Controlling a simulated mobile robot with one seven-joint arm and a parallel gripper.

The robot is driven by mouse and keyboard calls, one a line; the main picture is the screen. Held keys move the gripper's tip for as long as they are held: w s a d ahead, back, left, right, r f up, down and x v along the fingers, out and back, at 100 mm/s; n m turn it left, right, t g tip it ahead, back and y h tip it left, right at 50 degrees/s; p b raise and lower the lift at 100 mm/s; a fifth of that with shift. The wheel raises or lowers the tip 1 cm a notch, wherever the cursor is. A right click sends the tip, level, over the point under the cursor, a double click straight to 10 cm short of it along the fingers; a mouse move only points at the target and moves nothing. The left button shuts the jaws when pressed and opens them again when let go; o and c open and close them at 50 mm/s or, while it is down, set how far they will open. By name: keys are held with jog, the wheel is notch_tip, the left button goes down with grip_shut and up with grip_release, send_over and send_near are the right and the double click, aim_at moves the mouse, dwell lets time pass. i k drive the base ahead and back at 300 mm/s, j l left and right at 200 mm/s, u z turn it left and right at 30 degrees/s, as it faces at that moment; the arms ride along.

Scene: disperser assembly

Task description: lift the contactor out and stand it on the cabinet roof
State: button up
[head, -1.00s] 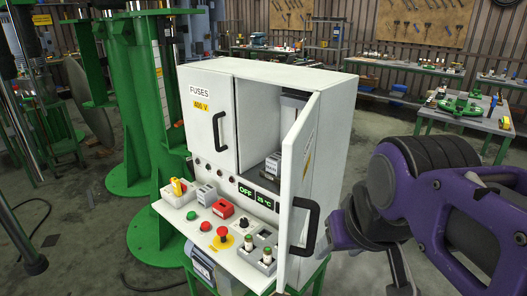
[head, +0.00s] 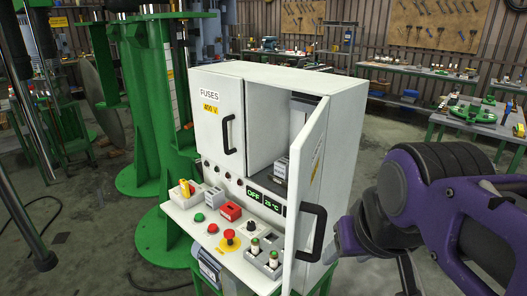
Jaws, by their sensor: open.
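The grey-white contactor (head: 281,168) sits inside the open right compartment of the white cabinet (head: 215,165), partly hidden behind the edge of the open door. The flat cabinet roof (head: 268,76) is bare. The right door (head: 309,180) stands swung out toward me, with a black handle. My gripper (head: 337,241) is at the right, just beside the outer side of this door, apart from the contactor. It shows only in part at the end of my purple arm; its jaws are open, and I see nothing held in it.
The left door, labelled FUSES (head: 209,96), is closed. A control shelf (head: 200,235) with buttons and switches juts out below the compartments. A green machine column (head: 160,120) stands to the left. Workbenches (head: 478,122) stand behind at the right.

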aim_at(281, 166)
jog(key=i+j+z, duration=0.1)
jog(key=j+z, duration=0.35)
jog(key=j, duration=0.6)
jog(key=k+j+z, duration=0.1)
jog(key=j+z, duration=0.35)
jog(key=j, duration=0.55)
jog(key=i+j+z, duration=0.2)
jog(key=j, duration=0.2)
jog(key=j+z, duration=0.2)
jog(key=j, duration=0.2)
jog(key=k+j, duration=0.1)
jog(key=j, duration=0.45)
jog(key=i+z, duration=0.2)
jog(key=i, duration=0.15)
